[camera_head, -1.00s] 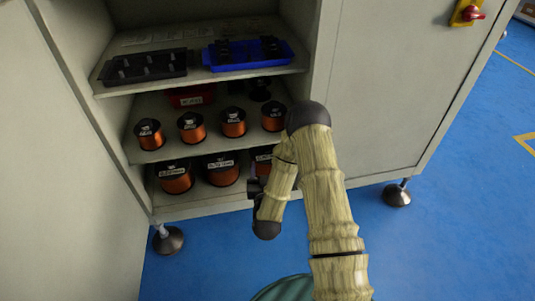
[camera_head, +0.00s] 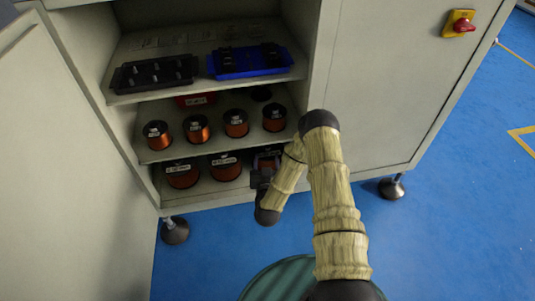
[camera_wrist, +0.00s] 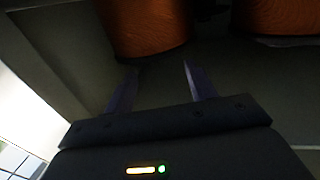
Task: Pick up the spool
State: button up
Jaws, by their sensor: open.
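Copper-wound spools with black tops and white labels stand upright on two shelves of the cabinet. On the bottom shelf are a left spool (camera_head: 182,177), a middle spool (camera_head: 225,168) and a right spool (camera_head: 268,161), the last partly hidden by my gripper (camera_head: 262,178). In the wrist view, my gripper (camera_wrist: 157,80) is open, with nothing between its two fingers. A copper spool (camera_wrist: 148,27) is just beyond the fingertips, its top out of frame. A second spool (camera_wrist: 283,14) is at the upper right.
Several smaller spools, such as one spool (camera_head: 236,124), stand in a row on the middle shelf (camera_head: 215,142), above my gripper. The top shelf holds a black tray (camera_head: 153,73) and a blue tray (camera_head: 250,62). The cabinet's side panel (camera_head: 375,95) borders the opening at right.

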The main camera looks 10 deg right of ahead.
aim_at(267, 148)
jog(key=shift+w+d+f, duration=0.1)
jog(key=shift+w, duration=0.5)
jog(key=w+b, duration=0.2)
jog(key=w+d+b, duration=0.1)
jog(key=w+b, duration=0.1)
jog(key=shift+w+d+f, duration=0.15)
jog(key=shift+w+d, duration=0.05)
jog(key=shift+w, duration=0.35)
grip_shut()
dwell(0.9)
